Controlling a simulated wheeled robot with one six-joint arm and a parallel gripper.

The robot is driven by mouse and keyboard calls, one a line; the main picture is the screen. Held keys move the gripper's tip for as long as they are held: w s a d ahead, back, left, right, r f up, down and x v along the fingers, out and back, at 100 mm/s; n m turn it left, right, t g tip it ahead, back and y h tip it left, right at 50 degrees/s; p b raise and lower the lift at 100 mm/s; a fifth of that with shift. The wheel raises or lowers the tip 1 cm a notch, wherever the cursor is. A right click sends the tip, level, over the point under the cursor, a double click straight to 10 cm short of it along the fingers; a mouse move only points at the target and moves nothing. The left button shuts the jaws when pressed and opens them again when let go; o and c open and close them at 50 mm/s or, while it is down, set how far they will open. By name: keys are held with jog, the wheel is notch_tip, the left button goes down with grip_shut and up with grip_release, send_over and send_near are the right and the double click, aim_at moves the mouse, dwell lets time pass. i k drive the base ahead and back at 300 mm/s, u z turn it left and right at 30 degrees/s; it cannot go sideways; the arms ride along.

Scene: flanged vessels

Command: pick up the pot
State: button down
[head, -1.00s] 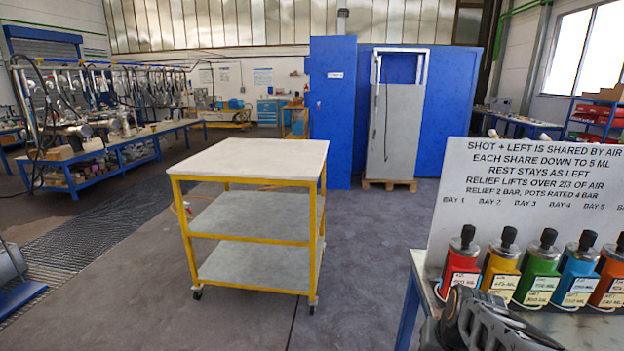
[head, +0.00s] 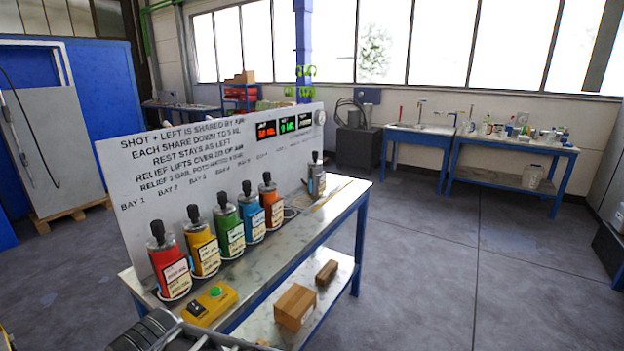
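Several flanged pots with black tops stand in a row on the bench (head: 300,243) in front of a white board. They are red (head: 168,262), yellow (head: 202,248), green (head: 228,232), blue (head: 251,218) and orange (head: 271,205), each with a pale label. A grey pot (head: 317,182) stands apart at the bench's far right end. I cannot tell which one is the task's pot. My gripper (head: 150,332) shows only in part at the bottom edge, dark, in front of the bench's near left corner. Its fingertips are not clear. No pot is seen in it.
The lettered board (head: 220,155) stands behind the pots, with lit displays and a gauge. A yellow box with a green button (head: 212,302) sits at the bench's front. Cardboard boxes (head: 295,307) lie on the lower shelf. Floor to the right is clear, before a sink table (head: 418,131).

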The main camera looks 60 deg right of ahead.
aim_at(317, 177)
jog(key=z, duration=2.9)
jog(key=k, duration=1.1)
jog(key=z, duration=1.1)
jog(key=i, duration=0.5)
jog(key=u, duration=0.4)
jog(key=i, duration=2.3)
jog(key=u, duration=0.75)
jog(key=i, duration=1.45)
jog(key=u, duration=1.85)
jog(key=i, duration=0.95)
jog(key=u, duration=1.1)
